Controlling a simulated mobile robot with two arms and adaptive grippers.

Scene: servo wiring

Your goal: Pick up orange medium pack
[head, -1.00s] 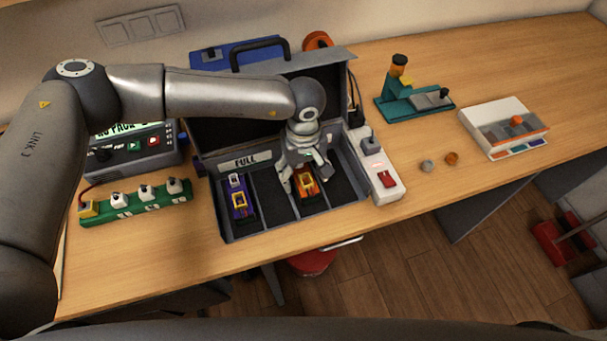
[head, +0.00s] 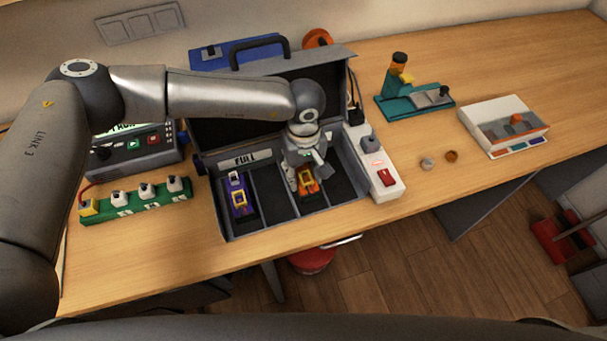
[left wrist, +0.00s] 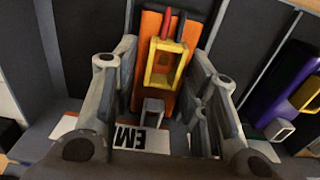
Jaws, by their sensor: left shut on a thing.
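The orange pack (head: 308,184) with a yellow frame on top lies in a compartment of the open dark case (head: 228,222). In the left wrist view the orange pack (left wrist: 153,28) stands between the two fingers, with its yellow frame, red and dark leads and a grey connector showing. My left gripper (head: 305,178) reaches down into the case and is shut on the orange pack; it also shows in the left wrist view (left wrist: 160,105). The gripper hides part of the pack in the head view. My right gripper is not in view.
A purple pack (head: 238,196) lies in the leftmost compartment, under a FULL label. Dividers and case walls stand close around the gripper. A white switch box (head: 386,178) adjoins the case at right, and a green strip (head: 133,205) lies at left. The right table is partly clear.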

